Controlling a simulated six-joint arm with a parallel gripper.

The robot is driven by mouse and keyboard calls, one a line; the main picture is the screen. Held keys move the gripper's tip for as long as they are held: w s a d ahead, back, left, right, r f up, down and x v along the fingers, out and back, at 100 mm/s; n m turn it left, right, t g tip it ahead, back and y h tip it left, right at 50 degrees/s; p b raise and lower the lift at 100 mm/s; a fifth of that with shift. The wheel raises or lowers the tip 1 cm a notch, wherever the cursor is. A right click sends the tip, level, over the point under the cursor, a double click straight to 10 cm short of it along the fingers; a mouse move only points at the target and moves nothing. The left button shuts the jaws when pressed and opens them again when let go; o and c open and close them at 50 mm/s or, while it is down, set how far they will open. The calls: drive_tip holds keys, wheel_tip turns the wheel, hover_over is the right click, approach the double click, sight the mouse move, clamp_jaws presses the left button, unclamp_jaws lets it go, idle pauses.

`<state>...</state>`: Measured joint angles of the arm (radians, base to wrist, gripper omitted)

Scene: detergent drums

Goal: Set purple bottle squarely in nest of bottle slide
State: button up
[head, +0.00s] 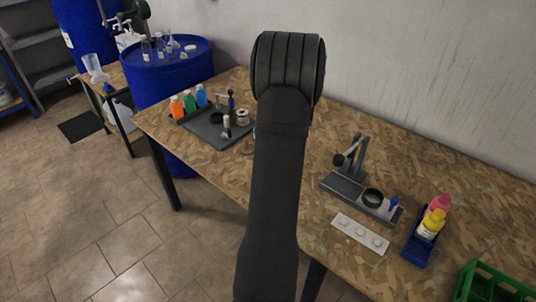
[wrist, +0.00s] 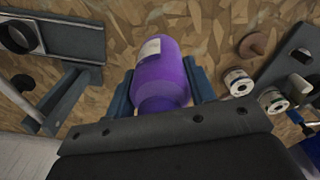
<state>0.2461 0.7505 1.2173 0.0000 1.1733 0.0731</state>
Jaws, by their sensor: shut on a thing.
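The purple bottle (wrist: 160,70) is between the two fingers of my gripper (wrist: 160,85) in the wrist view, with a pale label on its side. The gripper is shut on it. In the head view my own arm hides both gripper and bottle. What looks like the bottle slide (head: 345,186) is a grey rail on the table right of my arm, with a black ring-shaped nest (head: 373,197) that looks empty. In the wrist view a similar grey rail (wrist: 75,42) with a ring shows at the upper left, apart from the bottle.
An upright lever post (head: 357,155) stands at the rail's back. A white strip (head: 360,234) lies in front of it. A blue tray (head: 415,250) with yellow and pink bottles and a green crate (head: 468,280) are at right. Another fixture (head: 207,128) with small bottles stands left.

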drive_tip(key=s+d+r+m, duration=0.1)
drive_tip(key=d+r, duration=0.3)
drive_tip(key=d, duration=0.3)
drive_tip(key=s+d+r+m, duration=0.1)
drive_tip(key=d+r+m, duration=0.1)
drive_tip(key=d+r, duration=0.35)
drive_tip(key=d+r+m, duration=0.1)
drive_tip(key=d+r, duration=0.2)
drive_tip(key=d, duration=0.6)
drive_tip(key=n, duration=0.2)
hover_over(372, 200)
wheel_tip(372, 200, down, 16)
drive_tip(key=shift+a+f, duration=0.1)
drive_tip(key=shift+f, duration=1.3)
drive_tip(key=shift+f, duration=0.85)
drive_tip(key=shift+f, duration=0.95)
